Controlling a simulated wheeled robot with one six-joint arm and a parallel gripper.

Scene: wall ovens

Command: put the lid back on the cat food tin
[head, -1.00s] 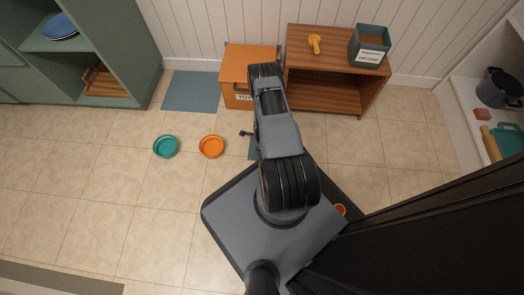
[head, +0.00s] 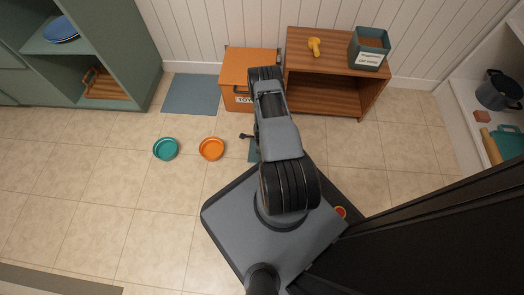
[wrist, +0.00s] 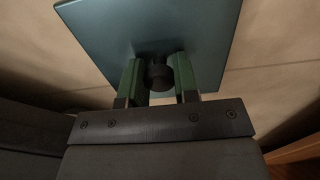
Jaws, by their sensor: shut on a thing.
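The cat food tin (head: 370,59) is a teal, square, labelled container on the right end of the wooden shelf's top. It is open, with brown food showing inside. The lid (wrist: 130,28) is a flat teal square plate with a dark round knob, large in the wrist view. My gripper (wrist: 159,75) is shut on the knob, one green finger on each side. In the head view only a small teal part of the lid (head: 254,150) shows beside my arm, low over the floor and well apart from the tin; my arm hides the rest.
The low wooden shelf (head: 312,89) also carries a yellow toy (head: 314,46). An orange toy box (head: 235,68) stands left of it. A teal bowl (head: 165,149) and an orange bowl (head: 211,149) lie on the floor. Floor right of my arm is clear.

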